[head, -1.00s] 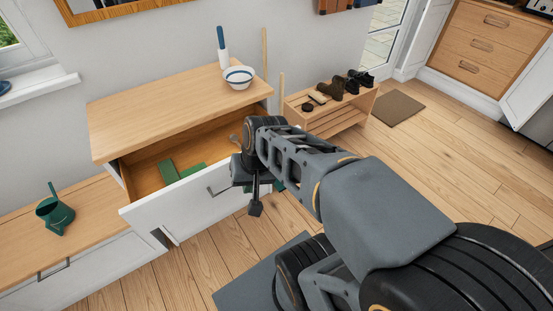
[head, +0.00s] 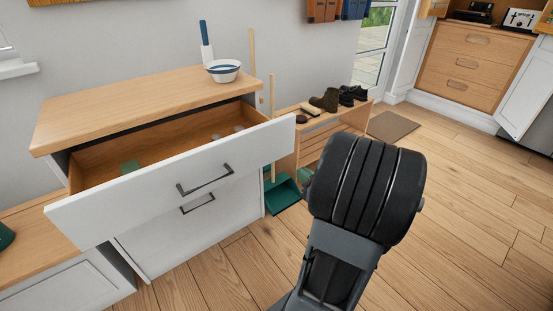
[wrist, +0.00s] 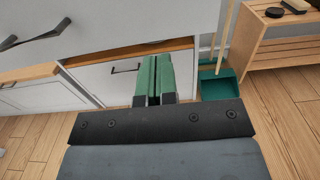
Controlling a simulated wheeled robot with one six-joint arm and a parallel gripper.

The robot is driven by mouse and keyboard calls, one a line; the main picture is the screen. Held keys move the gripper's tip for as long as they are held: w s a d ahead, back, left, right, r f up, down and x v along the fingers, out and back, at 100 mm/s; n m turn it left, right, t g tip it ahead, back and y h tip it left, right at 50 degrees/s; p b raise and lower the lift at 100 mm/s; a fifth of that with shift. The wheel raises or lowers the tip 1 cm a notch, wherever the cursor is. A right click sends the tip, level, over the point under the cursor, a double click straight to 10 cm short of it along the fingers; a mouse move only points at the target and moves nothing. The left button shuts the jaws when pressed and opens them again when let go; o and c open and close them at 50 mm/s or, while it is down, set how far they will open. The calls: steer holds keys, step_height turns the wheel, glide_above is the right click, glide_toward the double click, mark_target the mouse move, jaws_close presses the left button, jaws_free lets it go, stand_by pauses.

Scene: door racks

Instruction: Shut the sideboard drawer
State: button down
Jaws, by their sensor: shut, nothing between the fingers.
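The sideboard (head: 140,95) has a wooden top and white fronts. Its upper drawer (head: 130,205) is pulled well out, with a dark bar handle (head: 205,180) on its white front. A green item (head: 130,167) and small pale round things lie inside. A second drawer front (head: 195,225) below is flush. In the wrist view, the open drawer's front (wrist: 90,22) crosses the upper left. My gripper (wrist: 153,62) shows there with green fingers together and empty, in front of the sideboard. I cannot tell its exact distance from the drawer.
A bowl (head: 222,71) stands on the sideboard. A green dustpan (head: 282,193) and upright sticks stand right of it, near a wooden shoe rack (head: 325,135). A low cabinet (head: 65,285) adjoins on the left. Wooden floor is open at the right.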

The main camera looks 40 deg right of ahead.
mark_target(272, 149)
steer(key=w+b, duration=0.2)
steer(key=w, duration=1.1)
steer(key=shift+w, duration=0.1)
